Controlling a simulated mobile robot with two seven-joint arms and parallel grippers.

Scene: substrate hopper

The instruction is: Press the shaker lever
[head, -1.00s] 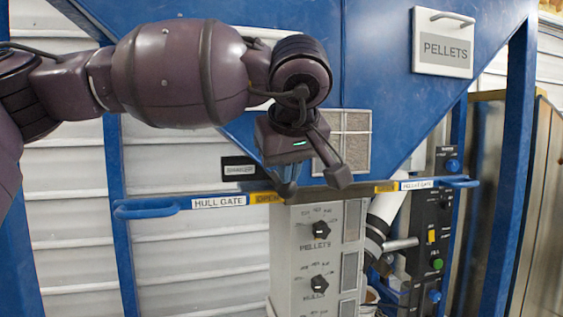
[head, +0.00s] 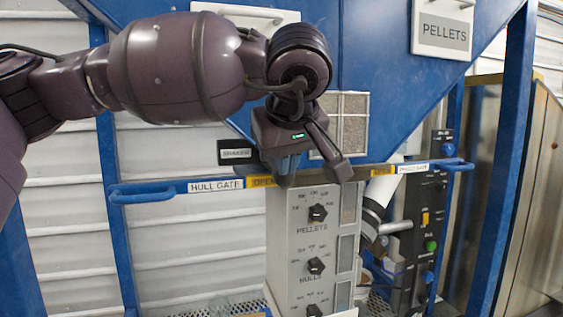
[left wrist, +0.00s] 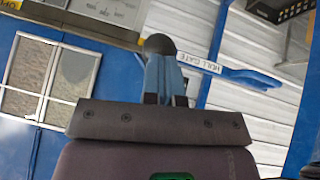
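The black SHAKER label (head: 237,153) is on the machine left of my left gripper (head: 287,168). The gripper points down in front of the blue hopper. In the left wrist view its two narrow blue fingers (left wrist: 164,78) are together, with no visible gap. A dark round knob (left wrist: 159,43), probably the shaker lever's end, shows at the fingertips. I cannot tell whether they touch it. The lever's shaft is hidden. The right gripper is out of view.
The blue HULL GATE handle (head: 145,192) is left of the gripper, in front of a white slatted wall. The grey dial panel (head: 288,240) stands below. A mesh window (head: 350,128) is behind and to the right. A dark button panel (head: 430,220) is further right.

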